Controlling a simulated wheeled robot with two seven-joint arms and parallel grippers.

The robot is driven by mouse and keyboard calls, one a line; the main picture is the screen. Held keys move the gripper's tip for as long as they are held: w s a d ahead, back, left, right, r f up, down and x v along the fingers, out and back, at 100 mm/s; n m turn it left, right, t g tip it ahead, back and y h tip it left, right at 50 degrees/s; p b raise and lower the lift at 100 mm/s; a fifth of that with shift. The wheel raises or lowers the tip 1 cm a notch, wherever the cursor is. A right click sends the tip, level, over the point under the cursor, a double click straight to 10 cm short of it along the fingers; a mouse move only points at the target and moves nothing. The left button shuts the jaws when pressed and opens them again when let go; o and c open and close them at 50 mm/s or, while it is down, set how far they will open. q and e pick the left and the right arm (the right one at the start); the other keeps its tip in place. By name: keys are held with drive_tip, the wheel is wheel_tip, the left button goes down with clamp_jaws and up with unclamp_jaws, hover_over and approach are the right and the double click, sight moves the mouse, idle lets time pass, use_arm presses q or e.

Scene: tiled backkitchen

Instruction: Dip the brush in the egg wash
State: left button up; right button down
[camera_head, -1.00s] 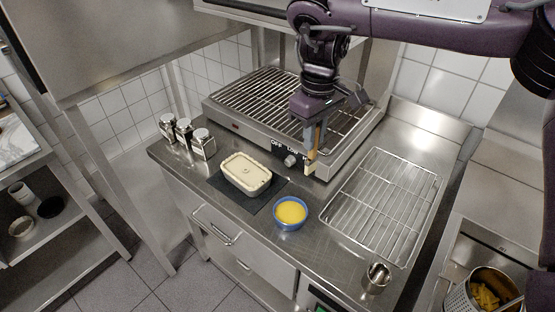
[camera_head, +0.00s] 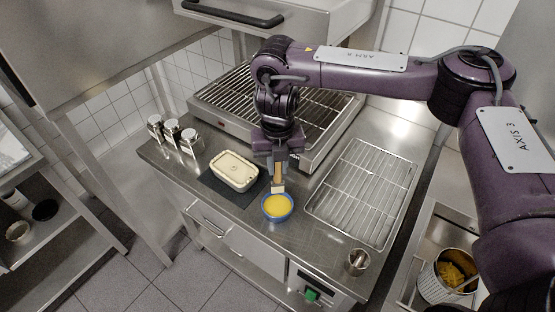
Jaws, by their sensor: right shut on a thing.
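The blue bowl of yellow egg wash (camera_head: 277,206) stands near the front of the steel counter. My right gripper (camera_head: 278,168) is shut on the brush (camera_head: 278,181) and points down just behind the bowl. The brush hangs with its pale bristles (camera_head: 278,189) at the bowl's far rim, as seen from here. I cannot tell whether the bristles touch the rim or the egg wash. My left gripper is not in view.
A pale pie dish (camera_head: 234,170) sits on a dark mat (camera_head: 213,184) left of the bowl. A wire rack (camera_head: 366,190) lies to the right. A steel cup (camera_head: 357,262) stands front right. A grill (camera_head: 223,107) is behind, and several shakers (camera_head: 190,141) stand at left.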

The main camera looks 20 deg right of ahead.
sight(277, 182)
drive_tip(key=shift+f+n, duration=0.25)
drive_tip(key=shift+n, duration=0.05)
wheel_tip(277, 182, down, 5)
drive_tip(key=b, duration=0.4)
drive_tip(key=shift+f, duration=0.15)
drive_tip(key=shift+f+b, duration=0.2)
drive_tip(key=shift+b, duration=0.1)
drive_tip(key=shift+f+b, duration=0.3)
drive_tip(key=shift+f, duration=0.15)
idle(0.6)
drive_tip(key=shift+s+f, duration=0.1)
idle(0.8)
drive_tip(key=shift+r+p, duration=2.75)
drive_tip(key=shift+r, duration=0.85)
